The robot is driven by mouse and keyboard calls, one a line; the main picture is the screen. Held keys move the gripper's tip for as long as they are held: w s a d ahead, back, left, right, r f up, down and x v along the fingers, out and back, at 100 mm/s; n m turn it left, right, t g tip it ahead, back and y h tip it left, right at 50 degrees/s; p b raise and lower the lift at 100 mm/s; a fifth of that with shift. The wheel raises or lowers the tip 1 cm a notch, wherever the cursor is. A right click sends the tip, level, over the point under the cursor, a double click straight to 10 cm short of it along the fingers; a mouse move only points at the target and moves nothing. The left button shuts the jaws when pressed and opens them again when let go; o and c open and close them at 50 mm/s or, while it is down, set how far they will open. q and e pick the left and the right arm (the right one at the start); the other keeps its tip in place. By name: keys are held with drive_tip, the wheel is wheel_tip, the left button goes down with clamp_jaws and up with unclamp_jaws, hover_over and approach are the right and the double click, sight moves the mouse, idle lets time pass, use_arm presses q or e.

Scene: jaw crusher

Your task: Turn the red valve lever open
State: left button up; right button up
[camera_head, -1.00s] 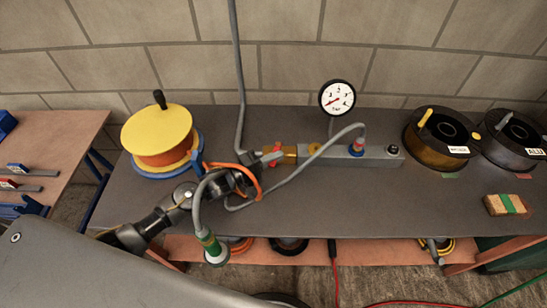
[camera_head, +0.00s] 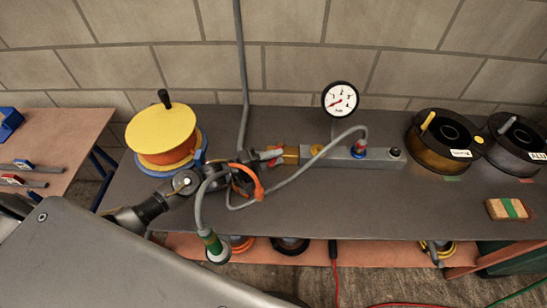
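My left gripper (camera_head: 269,157) reaches in from the left over the bench, at the left end of a grey manifold block (camera_head: 378,160) with a brass fitting (camera_head: 291,154). A small red part, apparently the red valve lever (camera_head: 272,162), shows at the fingertips just left of the brass fitting. It is mostly hidden by the gripper, so its angle cannot be read. The fingers are too small and overlapped to tell whether they grip it. A pressure gauge (camera_head: 340,99) stands on the block. My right gripper is not in view.
A yellow-topped reel (camera_head: 161,130) stands left of my arm. A grey hose (camera_head: 310,166) loops beside the gripper, and a grey pipe (camera_head: 242,70) rises behind. Dark spools (camera_head: 440,146) and a wooden block (camera_head: 508,209) are at the right. The bench front is mostly clear.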

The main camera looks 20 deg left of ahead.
use_arm(q)
drive_tip(key=b+v, duration=0.1)
drive_tip(key=v, duration=0.8)
drive_tip(key=shift+s+a+f+b, duration=0.1)
drive_tip(key=shift+s+a+b, duration=0.15)
drive_tip(key=shift+b, duration=0.05)
drive_tip(key=shift+s+a, duration=0.4)
drive_tip(key=shift+a, duration=0.05)
